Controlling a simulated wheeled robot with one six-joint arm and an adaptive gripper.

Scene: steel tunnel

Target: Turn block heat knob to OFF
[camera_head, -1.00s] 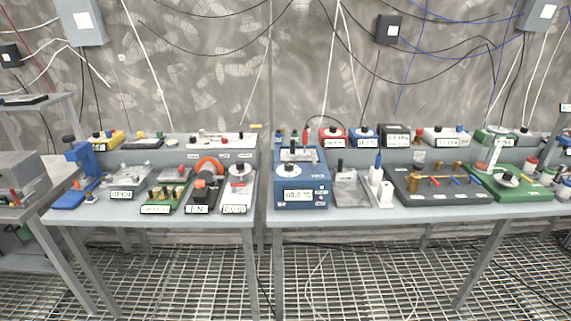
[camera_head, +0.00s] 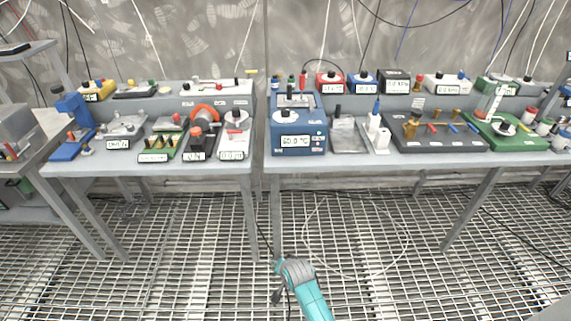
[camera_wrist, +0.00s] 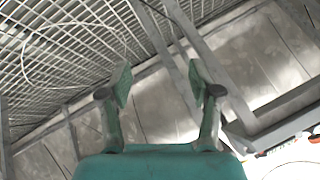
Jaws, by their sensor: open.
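The blue block heater (camera_head: 298,150) stands at the left front of the right-hand table. Its lit display (camera_head: 296,142) appears to read 60.0 °C. A white round dial with a dark knob (camera_head: 285,117) is at its upper left; the knob's exact pointing is too small to tell. In the wrist view, my gripper (camera_wrist: 160,82) is open, with nothing between its fingers. It faces table legs and the wall, and the heater cannot be made out there. In the head view, only part of my teal arm shows, low in front of the tables.
The left table (camera_head: 62,166) holds several instruments. Right of the heater are a grey tray (camera_head: 344,145), white blocks (camera_head: 382,139), a dark board with brass parts (camera_head: 440,139) and a green board (camera_head: 520,140). More boxes line the back. The grated floor (camera_head: 180,230) in front is open.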

